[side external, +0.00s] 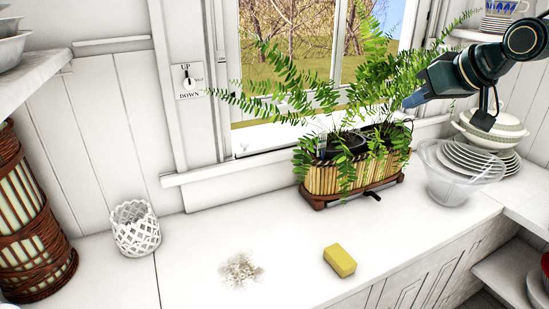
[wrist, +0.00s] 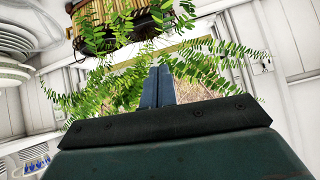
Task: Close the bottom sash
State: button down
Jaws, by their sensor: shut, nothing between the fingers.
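The window (side external: 288,40) is in the back wall, with white frames and bare trees and grass seen through the glass. Fern fronds cover much of its lower part, and I cannot tell how far open the bottom sash is. A wall plate marked UP and DOWN with a small lever (side external: 188,79) is left of the window. My gripper (side external: 408,102) is shut and empty, at the right of the window beside the fern fronds. In the wrist view its blue fingers (wrist: 159,86) are together, pointing towards the ferns and window.
A bamboo planter with ferns (side external: 350,178) stands before the window and also shows in the wrist view (wrist: 120,30). A glass bowl (side external: 452,180) and stacked plates (side external: 480,160) are below my gripper. A yellow sponge (side external: 340,260) and white basket (side external: 135,230) are on the counter.

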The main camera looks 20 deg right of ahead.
jog(key=w+a+f+t, duration=0.2)
jog(key=w, duration=1.2)
jog(key=w+a+f+m+t, duration=0.1)
jog(key=w+a+f+t, duration=0.1)
jog(key=w, duration=1.2)
jog(key=shift+w+a+f+t+y, duration=0.15)
jog(key=shift+w+a+t+y, duration=0.15)
jog(key=shift+a+t, duration=0.4)
send_near(282, 98)
jog(key=shift+w+r, duration=1.55)
jog(key=shift+w, duration=0.55)
jog(key=shift+a+f, duration=0.15)
jog(key=shift+f, duration=1.85)
